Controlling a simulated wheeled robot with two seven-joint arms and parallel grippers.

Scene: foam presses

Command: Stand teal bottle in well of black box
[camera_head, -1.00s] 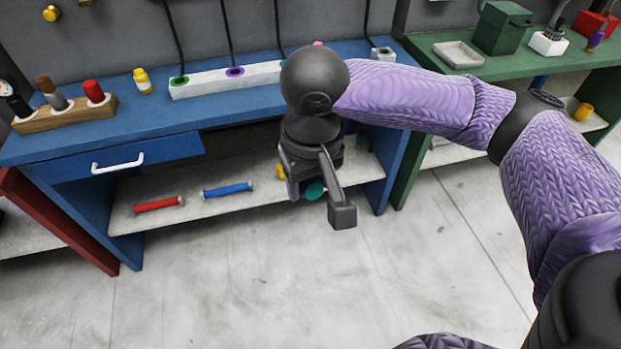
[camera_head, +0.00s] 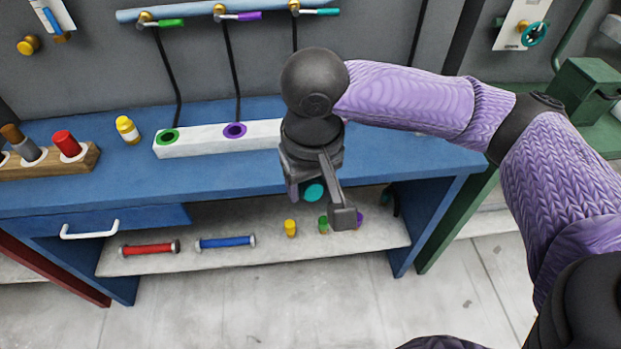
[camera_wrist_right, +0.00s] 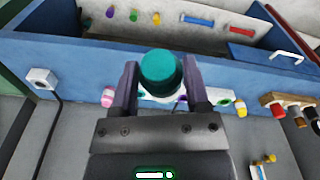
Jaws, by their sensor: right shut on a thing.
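A teal bottle (camera_head: 314,192) shows as a small teal round part below my right gripper (camera_head: 325,196). In the right wrist view the teal bottle (camera_wrist_right: 160,68) stands out between the two fingers of the gripper (camera_wrist_right: 160,82), which is shut on it. In the head view the gripper is over the front of the blue bench, and most of the bottle is hidden behind it. I cannot make out a black box in any view. My left gripper is not in view.
The blue bench (camera_head: 100,188) carries a white block with ringed wells (camera_head: 200,138), a yellow bottle (camera_head: 127,130) and a wooden rack (camera_head: 85,160). The lower shelf (camera_head: 270,255) holds red and blue rods and several small bottles. A green bench (camera_head: 610,135) stands right.

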